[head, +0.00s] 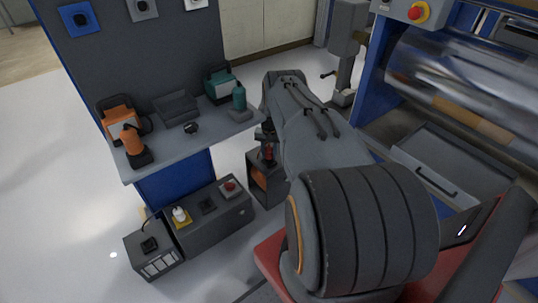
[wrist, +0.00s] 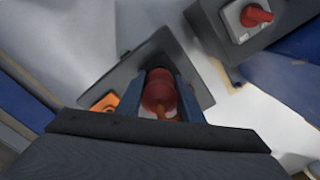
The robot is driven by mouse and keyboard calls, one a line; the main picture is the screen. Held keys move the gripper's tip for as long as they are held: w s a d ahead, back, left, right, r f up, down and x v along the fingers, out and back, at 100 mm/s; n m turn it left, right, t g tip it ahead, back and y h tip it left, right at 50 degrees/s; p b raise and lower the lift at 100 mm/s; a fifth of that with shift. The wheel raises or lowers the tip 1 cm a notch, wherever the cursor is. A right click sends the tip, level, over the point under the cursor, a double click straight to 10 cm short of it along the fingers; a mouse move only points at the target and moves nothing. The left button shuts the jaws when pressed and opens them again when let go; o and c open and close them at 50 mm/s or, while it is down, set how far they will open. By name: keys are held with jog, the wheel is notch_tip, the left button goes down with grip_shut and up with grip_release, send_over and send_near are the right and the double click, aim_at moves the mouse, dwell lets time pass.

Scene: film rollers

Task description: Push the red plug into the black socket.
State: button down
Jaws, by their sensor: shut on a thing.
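My gripper (head: 266,136) is shut on the red plug (head: 268,153), above a small dark box left of my arm. In the wrist view the red plug (wrist: 158,92) sits between the two blue-grey fingers of my gripper (wrist: 161,82); its lower part is partly hidden. A black, socket-like square (head: 207,205) lies on the low dark cabinet, left of the gripper and apart from it. Square plates with dark centres, blue (head: 80,18) and grey (head: 142,8), are on the upright panel. I cannot tell for certain which is the black socket.
The low cabinet (head: 222,222) also bears a red knob (head: 230,187) on a grey plate and a white knob (head: 180,214) on yellow. A shelf (head: 185,145) with tools overhangs behind it. The dark box (head: 262,180) has an orange side. A roller machine (head: 470,90) stands right.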

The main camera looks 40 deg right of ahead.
jog(key=shift+f+b, duration=0.45)
jog(key=shift+b, duration=0.2)
